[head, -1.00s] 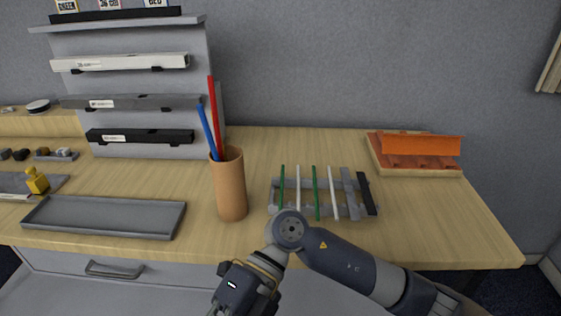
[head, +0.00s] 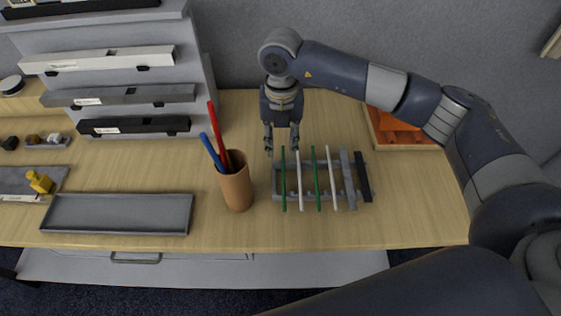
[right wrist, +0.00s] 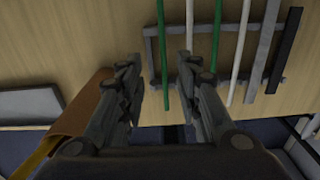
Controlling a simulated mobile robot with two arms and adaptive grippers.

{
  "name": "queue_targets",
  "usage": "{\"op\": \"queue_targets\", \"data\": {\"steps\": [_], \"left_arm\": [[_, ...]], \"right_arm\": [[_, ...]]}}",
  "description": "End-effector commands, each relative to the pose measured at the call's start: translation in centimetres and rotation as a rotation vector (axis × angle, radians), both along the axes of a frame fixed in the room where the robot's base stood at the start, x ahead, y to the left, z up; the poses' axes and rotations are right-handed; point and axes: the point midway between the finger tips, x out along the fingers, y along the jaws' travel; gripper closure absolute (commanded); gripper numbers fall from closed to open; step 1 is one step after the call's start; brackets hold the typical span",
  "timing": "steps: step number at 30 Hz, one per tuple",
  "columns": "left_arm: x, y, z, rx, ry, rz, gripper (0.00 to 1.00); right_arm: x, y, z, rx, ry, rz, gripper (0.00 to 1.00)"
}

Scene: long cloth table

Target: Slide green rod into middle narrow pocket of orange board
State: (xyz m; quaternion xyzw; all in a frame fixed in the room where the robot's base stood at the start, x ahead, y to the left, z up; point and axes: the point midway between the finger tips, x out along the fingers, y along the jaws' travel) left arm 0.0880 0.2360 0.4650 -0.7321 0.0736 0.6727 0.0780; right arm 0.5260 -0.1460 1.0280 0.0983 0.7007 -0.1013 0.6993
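Two green rods lie on a grey rack, the left green rod (head: 283,180) and the other green rod (head: 316,178), with white rods beside them. The left green rod also shows in the right wrist view (right wrist: 162,60). My right gripper (head: 282,150) is open and empty, pointing down above the table just behind the rack's left end. In the right wrist view its fingers (right wrist: 158,85) stand apart, with the left green rod below between them. The orange board (head: 405,135) is at the back right, mostly hidden behind my right arm, so its pockets cannot be made out. My left gripper is not in view.
A brown cup (head: 237,185) with a red and a blue stick stands left of the rack (head: 349,175). A grey tray (head: 118,214) lies further left, below a shelf (head: 205,90) of long bars. The table in front of the rack is clear.

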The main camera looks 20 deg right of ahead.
Motion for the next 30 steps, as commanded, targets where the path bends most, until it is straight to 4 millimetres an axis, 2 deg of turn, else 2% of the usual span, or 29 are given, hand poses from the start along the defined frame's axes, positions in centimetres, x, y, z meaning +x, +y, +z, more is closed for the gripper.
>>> {"op": "queue_targets", "data": {"steps": [4,10,14,21,30], "left_arm": [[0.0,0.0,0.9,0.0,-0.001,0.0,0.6],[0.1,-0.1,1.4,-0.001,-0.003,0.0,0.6],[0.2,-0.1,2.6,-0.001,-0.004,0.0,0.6],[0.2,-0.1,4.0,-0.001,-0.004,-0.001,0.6],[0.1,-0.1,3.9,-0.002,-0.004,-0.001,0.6]], "right_arm": [[-0.1,0.0,-2.2,0.001,0.005,0.0,0.69],[-0.1,0.0,-3.7,0.003,0.002,0.002,0.69],[-0.2,-0.3,-4.9,0.0,0.005,0.001,0.69],[-0.2,-0.4,-8.1,0.003,0.003,0.002,0.69],[-0.2,-0.3,-8.8,0.004,0.001,0.004,0.69]]}}
